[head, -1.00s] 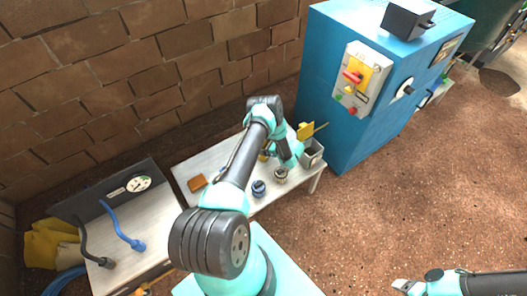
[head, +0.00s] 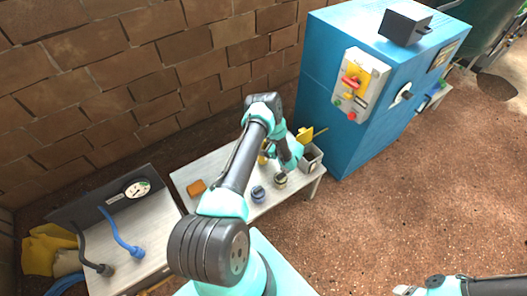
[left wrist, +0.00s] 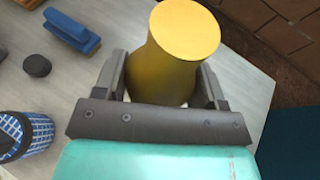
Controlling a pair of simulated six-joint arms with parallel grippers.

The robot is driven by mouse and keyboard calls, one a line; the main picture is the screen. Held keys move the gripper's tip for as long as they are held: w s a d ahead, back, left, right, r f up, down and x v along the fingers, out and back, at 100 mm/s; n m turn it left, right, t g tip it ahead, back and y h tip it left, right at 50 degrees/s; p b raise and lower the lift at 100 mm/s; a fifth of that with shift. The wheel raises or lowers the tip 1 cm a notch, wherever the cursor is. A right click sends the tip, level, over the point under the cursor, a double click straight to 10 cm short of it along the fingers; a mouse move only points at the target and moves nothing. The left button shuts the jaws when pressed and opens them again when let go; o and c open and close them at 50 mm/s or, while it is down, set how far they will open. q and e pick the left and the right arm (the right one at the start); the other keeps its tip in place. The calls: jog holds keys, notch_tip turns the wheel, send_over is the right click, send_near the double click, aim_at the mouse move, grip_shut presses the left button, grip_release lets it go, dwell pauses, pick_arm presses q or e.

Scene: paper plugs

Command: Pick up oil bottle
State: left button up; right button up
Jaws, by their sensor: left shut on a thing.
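A yellow bottle (left wrist: 175,65), which I take for the oil bottle, stands out large in the left wrist view with its flat round end toward the camera. My left gripper (left wrist: 160,88) is shut on it, one finger on each side. In the head view my left arm hides most of the left gripper (head: 267,152), and only a small yellow patch of the bottle (head: 262,159) shows beside it over the bench. I cannot tell whether the bottle touches the bench. My right gripper (head: 403,290) is at the bottom right edge, too small to read.
A pale bench (head: 225,172) holds a dark blue jar (head: 258,194), a small can (head: 280,181), a brown block (head: 197,187) and a grey bin (head: 311,157). The left wrist view shows a blue brush (left wrist: 72,30) and a blue checked item (left wrist: 28,132). A blue cabinet (head: 345,140) stands right.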

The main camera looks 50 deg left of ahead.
pick_arm(q)
notch_tip(320, 180, up, 7)
dwell(0.3)
dwell(0.5)
jog(key=w+d+r+m+t, duration=0.35)
jog(key=d+r, duration=0.25)
jog(key=d, duration=0.5)
jog(key=w+d+r+m+t+h, duration=0.1)
jog(key=w+d+r+m+t, duration=0.2)
jog(key=d+r, duration=0.65)
jog(key=w+d+r+m+t, duration=0.2)
jog(key=d+r+m+t, duration=0.25)
jog(key=d, duration=0.95)
jog(key=w+a+f+n+g, duration=0.2)
jog(key=w+a+f, duration=0.1)
jog(key=a+f, duration=0.3)
jog(key=w+a+f+n+g+y, duration=0.1)
jog(key=w+a+f+n+g, duration=0.1)
jog(key=a+f, duration=0.5)
jog(key=w+a+n, duration=0.1)
jog(key=w+a, duration=0.1)
jog(key=a, duration=0.1)
jog(key=shift+w+a+g, duration=0.25)
jog(key=shift+a+g, duration=0.05)
jog(key=shift+a, duration=0.05)
jog(key=shift+y, duration=0.3)
